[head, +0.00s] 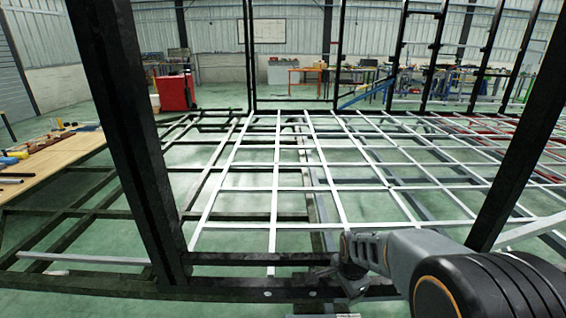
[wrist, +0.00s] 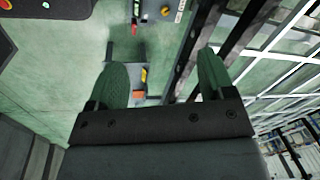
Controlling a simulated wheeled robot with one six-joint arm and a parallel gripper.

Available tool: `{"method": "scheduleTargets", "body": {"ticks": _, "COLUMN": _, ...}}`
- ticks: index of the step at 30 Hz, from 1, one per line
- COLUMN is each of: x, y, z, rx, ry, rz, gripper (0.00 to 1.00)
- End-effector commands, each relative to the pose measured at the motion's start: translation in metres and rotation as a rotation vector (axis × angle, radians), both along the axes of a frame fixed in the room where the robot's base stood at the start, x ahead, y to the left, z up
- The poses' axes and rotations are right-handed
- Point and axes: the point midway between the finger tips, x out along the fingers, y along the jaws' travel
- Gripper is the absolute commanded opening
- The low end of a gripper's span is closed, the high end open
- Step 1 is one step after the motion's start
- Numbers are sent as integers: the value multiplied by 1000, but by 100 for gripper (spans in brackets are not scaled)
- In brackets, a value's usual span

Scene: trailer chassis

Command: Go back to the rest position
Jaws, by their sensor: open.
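My gripper (wrist: 163,85) shows in the wrist view as two green-grey fingers spread wide apart. It is open and nothing is between the fingers. Green floor and a grey box-like unit with buttons lie beyond the fingertips. In the head view my arm reaches in from the lower right, close to the dark front beam of the trailer chassis (head: 225,258). The fingers cannot be made out clearly in that view.
Dark upright posts (head: 135,130) stand at the left and right, close to my arm. A white grid (head: 275,185) spans the chassis. A wooden table (head: 60,160) with tools is at the left. A red cabinet (head: 174,93) stands behind.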

Motion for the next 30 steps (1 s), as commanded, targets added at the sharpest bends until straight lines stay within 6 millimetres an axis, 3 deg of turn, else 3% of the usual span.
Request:
{"method": "scheduleTargets", "body": {"ticks": 1, "x": -13, "y": 0, "z": 60, "rx": -22, "ry": -30, "rz": 131, "gripper": 76}}
{"method": "scheduleTargets", "body": {"ticks": 3, "x": -32, "y": 1, "z": 106, "rx": -60, "ry": -57, "rz": 333, "gripper": 76}}
{"method": "scheduleTargets", "body": {"ticks": 6, "x": -59, "y": 1, "z": 158, "rx": -116, "ry": -88, "rz": 588, "gripper": 76}}
{"method": "scheduleTargets", "body": {"ticks": 9, "x": -83, "y": 1, "z": 196, "rx": -170, "ry": -113, "rz": 801, "gripper": 76}}
{"method": "scheduleTargets", "body": {"ticks": 12, "x": -100, "y": 1, "z": 221, "rx": -215, "ry": -130, "rz": 963, "gripper": 76}}
{"method": "scheduleTargets", "body": {"ticks": 18, "x": -120, "y": 2, "z": 243, "rx": -267, "ry": -144, "rz": 1143, "gripper": 76}}
{"method": "scheduleTargets", "body": {"ticks": 30, "x": -123, "y": 3, "z": 244, "rx": -278, "ry": -146, "rz": 1178, "gripper": 76}}
